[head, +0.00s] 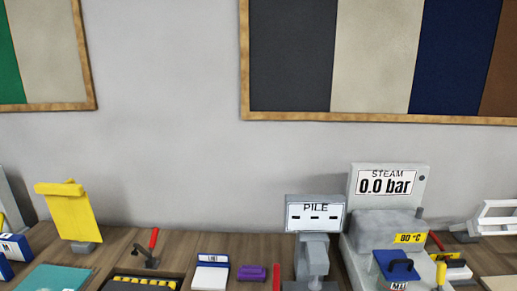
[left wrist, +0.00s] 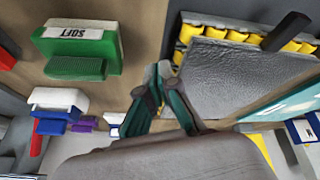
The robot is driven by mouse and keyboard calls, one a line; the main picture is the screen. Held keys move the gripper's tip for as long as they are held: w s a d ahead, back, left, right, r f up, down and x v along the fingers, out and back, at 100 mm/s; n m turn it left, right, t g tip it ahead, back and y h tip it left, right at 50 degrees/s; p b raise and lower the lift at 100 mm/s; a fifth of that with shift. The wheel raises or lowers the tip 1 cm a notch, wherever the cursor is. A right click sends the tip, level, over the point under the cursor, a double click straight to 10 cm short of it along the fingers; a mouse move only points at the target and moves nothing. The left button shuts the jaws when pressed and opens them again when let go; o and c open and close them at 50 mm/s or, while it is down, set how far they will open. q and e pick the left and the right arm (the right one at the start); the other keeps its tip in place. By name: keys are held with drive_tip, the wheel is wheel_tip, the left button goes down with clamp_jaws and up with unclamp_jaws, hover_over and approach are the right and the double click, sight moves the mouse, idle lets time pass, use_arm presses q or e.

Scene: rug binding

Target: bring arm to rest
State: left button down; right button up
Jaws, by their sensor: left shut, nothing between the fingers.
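My left gripper (left wrist: 162,82) shows in the left wrist view, with its dark and teal fingers brought together at the tips. It is shut and nothing is held between the fingers. A grey textured slab (left wrist: 222,72) lies just right of the fingers; I cannot tell whether they touch. A green block labelled SOFT (left wrist: 78,46) is to the upper left of the fingers, apart from them. Neither of my arms shows in the head view, and my right gripper is in no view.
In the head view the wooden bench (head: 190,245) holds a yellow board (head: 70,212), a black tray with yellow pieces (head: 140,283), a PILE gauge (head: 315,215) and a STEAM unit (head: 388,185). A red-handled tool (head: 153,240) stands at the back. Fabric panels (head: 375,55) hang on the wall.

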use_arm(q)
drive_tip(key=s+d+r+m+g, duration=0.1)
drive_tip(key=s+d+r+m, duration=0.2)
drive_tip(key=s, duration=0.6)
drive_tip(key=s+d+m, duration=0.3)
drive_tip(key=s+d, duration=0.2)
drive_tip(key=s, duration=0.5)
wheel_tip(320, 180, down, 32)
drive_tip(key=s+g+b, duration=0.1)
drive_tip(key=g+b, duration=0.1)
drive_tip(key=b, duration=0.3)
drive_tip(key=s+a+f+g+b, duration=0.1)
drive_tip(key=s+a+f+b, duration=0.2)
drive_tip(key=s+f, duration=1.3)
wheel_tip(320, 180, down, 2)
drive_tip(key=shift+s+a+f+m+h, duration=0.15)
drive_tip(key=shift+m+h, duration=0.15)
